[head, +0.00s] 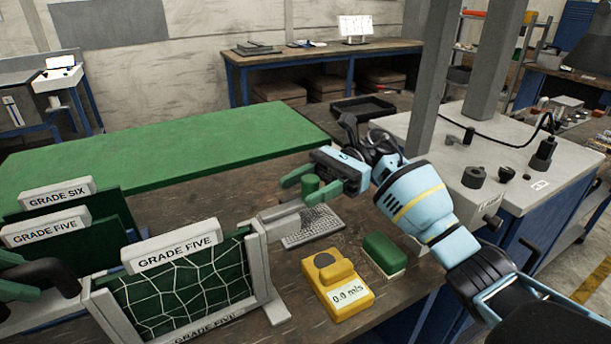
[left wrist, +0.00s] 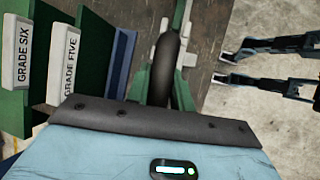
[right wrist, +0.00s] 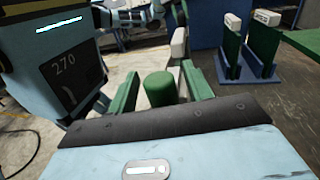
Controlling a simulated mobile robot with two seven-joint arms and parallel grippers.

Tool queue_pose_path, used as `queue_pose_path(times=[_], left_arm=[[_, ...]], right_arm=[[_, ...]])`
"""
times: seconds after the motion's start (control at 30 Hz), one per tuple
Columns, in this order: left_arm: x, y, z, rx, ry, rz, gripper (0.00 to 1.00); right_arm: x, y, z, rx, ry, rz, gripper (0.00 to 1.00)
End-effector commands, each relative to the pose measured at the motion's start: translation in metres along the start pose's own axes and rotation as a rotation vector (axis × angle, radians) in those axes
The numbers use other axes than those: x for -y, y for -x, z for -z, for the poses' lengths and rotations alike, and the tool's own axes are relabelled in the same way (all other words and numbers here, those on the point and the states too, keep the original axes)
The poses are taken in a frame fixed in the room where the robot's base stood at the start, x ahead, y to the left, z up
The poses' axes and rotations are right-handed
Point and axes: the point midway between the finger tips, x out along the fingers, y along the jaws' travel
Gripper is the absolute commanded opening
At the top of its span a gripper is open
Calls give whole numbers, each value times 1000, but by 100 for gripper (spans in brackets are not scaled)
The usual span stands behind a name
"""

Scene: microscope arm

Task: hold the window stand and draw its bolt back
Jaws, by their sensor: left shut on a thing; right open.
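The window stand (head: 261,270) is a pale grey frame at the lower left of the head view, around a dark green panel with white web-like lines. My left gripper (left wrist: 170,85) is shut on its black handle (head: 50,273), which also shows in the left wrist view (left wrist: 168,55). The bolt (head: 279,211) is a grey bar reaching out from the stand's right side, with an upright green knob (head: 310,186). My right gripper (head: 308,180) is open, its green fingers on either side of the knob, which also stands between them in the right wrist view (right wrist: 159,89). Contact is unclear.
A yellow meter (head: 337,287) reading 0.0 m/s and a green-topped block (head: 384,254) lie right of the stand. A keyboard (head: 314,226) lies behind the meter. Dark green GRADE panels (head: 65,228) stand at the left. The green mat (head: 170,150) is clear.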

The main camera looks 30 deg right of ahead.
Motion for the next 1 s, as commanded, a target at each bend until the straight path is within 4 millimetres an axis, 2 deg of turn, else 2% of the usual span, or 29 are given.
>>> queue_pose_path(times=[0.3,0.53,0.8,1.0], left_arm=[[0,-1,0,1,1,2,0],[0,-1,0,2,1,1,0],[0,-1,0,3,0,1,0],[0,-1,0,3,0,1,0]], right_arm=[[0,55,-1,0,0,5,50],[0,90,-1,1,1,5,50],[-1,111,-1,1,1,3,50],[-1,115,0,1,2,2,50]])
